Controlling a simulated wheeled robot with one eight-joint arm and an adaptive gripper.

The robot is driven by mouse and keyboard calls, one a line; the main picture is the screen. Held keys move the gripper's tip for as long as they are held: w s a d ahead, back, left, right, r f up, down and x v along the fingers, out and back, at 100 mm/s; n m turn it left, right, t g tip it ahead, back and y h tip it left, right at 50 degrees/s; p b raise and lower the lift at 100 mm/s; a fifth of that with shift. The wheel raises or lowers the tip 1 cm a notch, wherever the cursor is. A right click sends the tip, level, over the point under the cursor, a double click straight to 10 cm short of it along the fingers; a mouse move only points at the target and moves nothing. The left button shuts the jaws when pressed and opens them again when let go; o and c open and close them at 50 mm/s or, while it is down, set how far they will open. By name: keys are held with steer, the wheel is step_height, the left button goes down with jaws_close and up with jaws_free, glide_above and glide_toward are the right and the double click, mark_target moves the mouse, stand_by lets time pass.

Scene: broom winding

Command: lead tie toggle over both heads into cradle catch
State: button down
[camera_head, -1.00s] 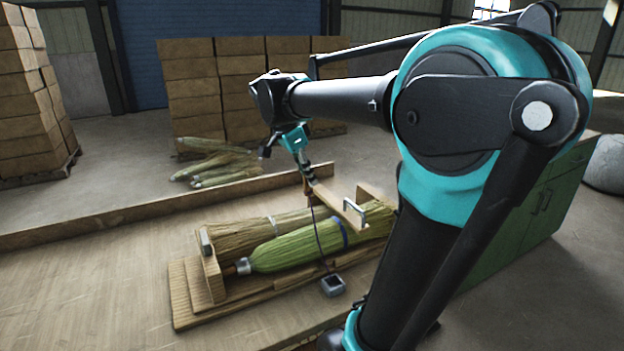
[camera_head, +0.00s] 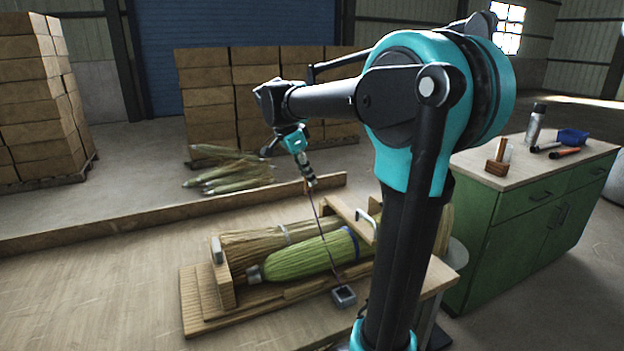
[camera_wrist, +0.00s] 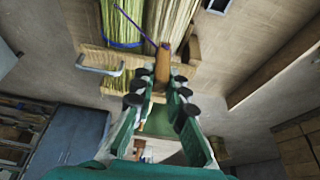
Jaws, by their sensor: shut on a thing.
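My gripper (camera_wrist: 163,88) is shut on the brown wooden toggle (camera_wrist: 162,62). In the head view my gripper (camera_head: 310,182) is above the far side of the cradle (camera_head: 195,300). A dark cord (camera_head: 326,240) runs from it down across the green broom head (camera_head: 312,258) to a small grey block (camera_head: 343,296) at the near side. The tan broom head (camera_head: 262,241) lies behind the green one. A metal bracket (camera_head: 367,224) stands by a wooden bar at the cradle's right; it also shows in the wrist view (camera_wrist: 100,66). I cannot tell which fitting is the catch.
A green cabinet (camera_head: 505,230) with tools and a bottle (camera_head: 534,124) on top stands at the right. A low wooden ledge (camera_head: 130,220) runs behind the cradle. Loose brooms (camera_head: 228,172) and stacked boxes (camera_head: 250,85) lie farther back. The tabletop at left is clear.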

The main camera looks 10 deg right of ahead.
steer(key=shift+w+a, duration=1.85)
steer(key=shift+w, duration=3.8)
steer(key=shift+f, duration=10.65)
steer(key=shift+s, duration=0.1)
steer(key=c, duration=1.5)
jaws_free()
steer(key=shift+o, duration=0.2)
